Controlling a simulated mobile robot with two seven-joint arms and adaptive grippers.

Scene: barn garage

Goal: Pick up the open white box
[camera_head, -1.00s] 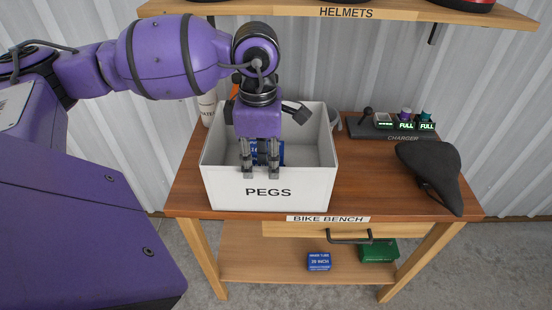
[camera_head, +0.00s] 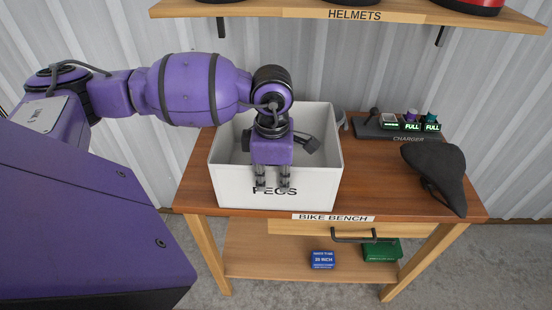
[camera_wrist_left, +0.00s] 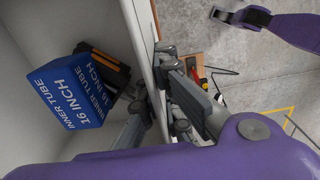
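The open white box (camera_head: 225,185), labelled PEGS, stands on the wooden bike bench. My left gripper (camera_head: 272,187) is at the box's front side, its two fingers apart and pointing down, overlapping the label. In the left wrist view the gripper (camera_wrist_left: 165,105) is over the box's rim (camera_wrist_left: 142,45), with the box's inside to the left and the floor to the right. I see no clear grip on the wall. A blue inner tube carton (camera_wrist_left: 68,92) and a dark item lie inside the box.
On the bench (camera_head: 375,190), a charger (camera_head: 395,128) and a black bike saddle (camera_head: 437,175) stand right of the box. A helmet shelf (camera_head: 340,12) hangs above. A blue carton (camera_head: 322,259) and a green one (camera_head: 382,250) lie on the lower shelf.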

